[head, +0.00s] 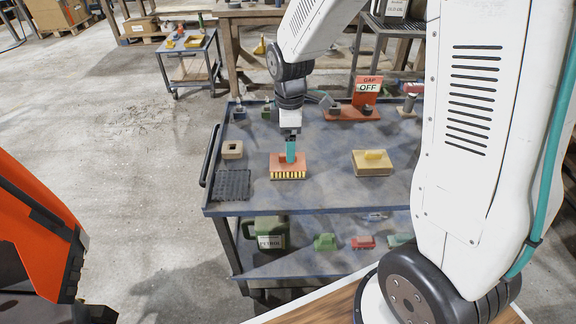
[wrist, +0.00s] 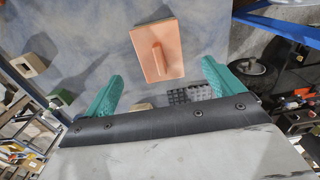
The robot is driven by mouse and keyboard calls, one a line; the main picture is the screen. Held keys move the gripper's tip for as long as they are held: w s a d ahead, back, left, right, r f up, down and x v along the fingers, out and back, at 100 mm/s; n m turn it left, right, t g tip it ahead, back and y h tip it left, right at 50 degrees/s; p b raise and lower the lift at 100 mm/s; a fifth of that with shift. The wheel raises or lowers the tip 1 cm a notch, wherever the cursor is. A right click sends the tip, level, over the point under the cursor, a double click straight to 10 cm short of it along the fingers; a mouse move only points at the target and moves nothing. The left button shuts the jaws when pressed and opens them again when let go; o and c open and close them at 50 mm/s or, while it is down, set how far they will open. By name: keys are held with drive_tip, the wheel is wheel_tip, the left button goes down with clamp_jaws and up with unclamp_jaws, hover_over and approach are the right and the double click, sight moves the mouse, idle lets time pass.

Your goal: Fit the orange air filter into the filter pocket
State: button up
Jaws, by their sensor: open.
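The orange air filter (head: 286,173) lies on the cart top, its pale yellow pleats facing the front edge. In the wrist view its flat orange plate (wrist: 172,66) with a raised handle shows beyond my fingertips, tilted in the picture. My gripper (head: 291,155) points down over the filter with teal fingers. In the wrist view my gripper (wrist: 161,72) is open, its fingers wide apart and nothing between them. Whether a fingertip touches the filter cannot be told. I cannot make out the filter pocket for certain in either view.
An orange machine (head: 35,225) stands at left.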

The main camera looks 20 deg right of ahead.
sight(280, 169)
drive_tip(key=f, duration=0.7)
drive_tip(key=shift+w+a, duration=0.1)
drive_tip(key=shift+a, duration=0.1)
drive_tip(key=c, duration=1.1)
